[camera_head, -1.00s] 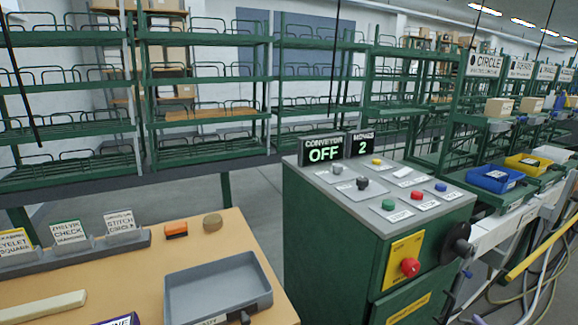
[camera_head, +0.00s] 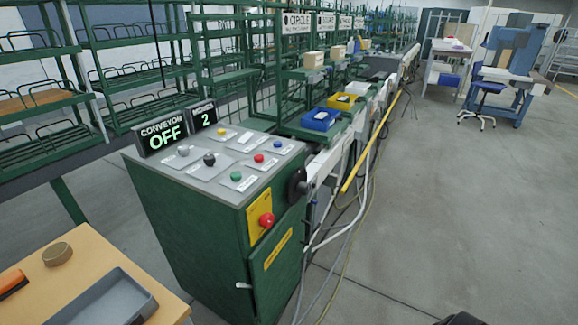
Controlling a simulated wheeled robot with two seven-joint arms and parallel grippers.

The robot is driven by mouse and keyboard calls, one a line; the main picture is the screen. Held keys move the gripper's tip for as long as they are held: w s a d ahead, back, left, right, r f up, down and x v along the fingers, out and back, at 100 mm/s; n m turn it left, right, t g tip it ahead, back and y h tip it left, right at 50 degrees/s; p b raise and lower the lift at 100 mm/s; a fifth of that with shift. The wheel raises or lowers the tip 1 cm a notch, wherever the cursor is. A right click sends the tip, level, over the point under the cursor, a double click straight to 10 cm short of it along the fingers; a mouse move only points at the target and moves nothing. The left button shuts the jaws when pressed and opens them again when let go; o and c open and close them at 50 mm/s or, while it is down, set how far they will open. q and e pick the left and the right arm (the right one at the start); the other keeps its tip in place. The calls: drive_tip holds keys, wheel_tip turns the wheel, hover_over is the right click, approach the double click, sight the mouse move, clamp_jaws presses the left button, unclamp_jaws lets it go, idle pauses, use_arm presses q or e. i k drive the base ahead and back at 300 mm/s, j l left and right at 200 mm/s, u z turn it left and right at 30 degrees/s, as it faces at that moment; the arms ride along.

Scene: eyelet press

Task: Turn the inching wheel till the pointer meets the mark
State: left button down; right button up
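No inching wheel, pointer or mark can be made out for certain. A blue machine (camera_head: 510,62) stands far off at the upper right, too small to show such parts. A dark round disc (camera_head: 297,186) is on the right side of the green control cabinet (camera_head: 190,225); I cannot tell whether it is a wheel. Neither of my grippers is in view. A small black shape at the bottom edge, right of centre, is cut off and unclear.
A conveyor line with a blue bin (camera_head: 321,119) and a yellow bin (camera_head: 341,102) runs away behind the cabinet. A yellow rail (camera_head: 370,145) and loose cables lie beside it. A wooden table (camera_head: 90,262) is at lower left. Grey floor (camera_head: 460,210) at right is open. A stool (camera_head: 487,92) stands near the blue machine.

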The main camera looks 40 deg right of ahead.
sight(298, 186)
drive_tip(key=l+z, duration=0.1)
drive_tip(key=z, duration=1.05)
drive_tip(key=u, duration=0.35)
drive_tip(key=i+l, duration=0.05)
